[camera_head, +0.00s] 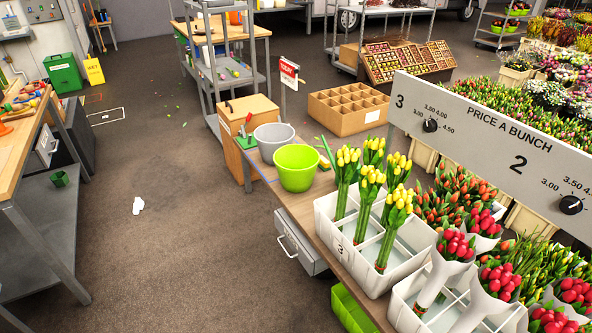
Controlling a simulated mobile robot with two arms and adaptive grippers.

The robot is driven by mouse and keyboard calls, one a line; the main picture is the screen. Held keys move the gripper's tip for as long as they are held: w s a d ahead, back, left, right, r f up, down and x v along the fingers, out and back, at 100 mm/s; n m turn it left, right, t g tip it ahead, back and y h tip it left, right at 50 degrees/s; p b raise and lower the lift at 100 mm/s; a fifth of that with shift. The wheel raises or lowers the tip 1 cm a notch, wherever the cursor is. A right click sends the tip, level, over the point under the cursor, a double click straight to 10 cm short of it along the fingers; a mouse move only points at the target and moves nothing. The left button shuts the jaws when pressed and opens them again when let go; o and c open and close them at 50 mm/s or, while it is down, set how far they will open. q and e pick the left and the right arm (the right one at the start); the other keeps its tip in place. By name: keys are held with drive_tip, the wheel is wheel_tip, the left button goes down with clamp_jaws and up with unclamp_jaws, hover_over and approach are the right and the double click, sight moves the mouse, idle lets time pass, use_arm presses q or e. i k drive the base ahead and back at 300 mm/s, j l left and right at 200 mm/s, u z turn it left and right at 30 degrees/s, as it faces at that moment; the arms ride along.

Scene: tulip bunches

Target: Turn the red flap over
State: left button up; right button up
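A small sign (289,76) on a thin post stands at the upper middle, behind the grey and green buckets. Its red flap (289,70) carries white lettering that seems to read "TODAY". A white part with small, unreadable marks shows just below the red. Neither of my grippers is in view, and nothing touches the sign.
A grey bucket (273,137) and a lime-green bucket (297,167) stand on the table end. White crates (352,240) hold several tulip bunches. A wide price board (490,130) with dials spans the right. Open floor (165,190) lies left.

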sight(287, 68)
drive_tip(key=i+j, duration=0.45)
drive_tip(key=i+j+z, duration=0.1)
drive_tip(key=i+j, duration=0.85)
drive_tip(key=j, duration=0.2)
drive_tip(key=i+j+z, duration=0.1)
drive_tip(key=i+j, duration=0.35)
drive_tip(key=j, duration=0.1)
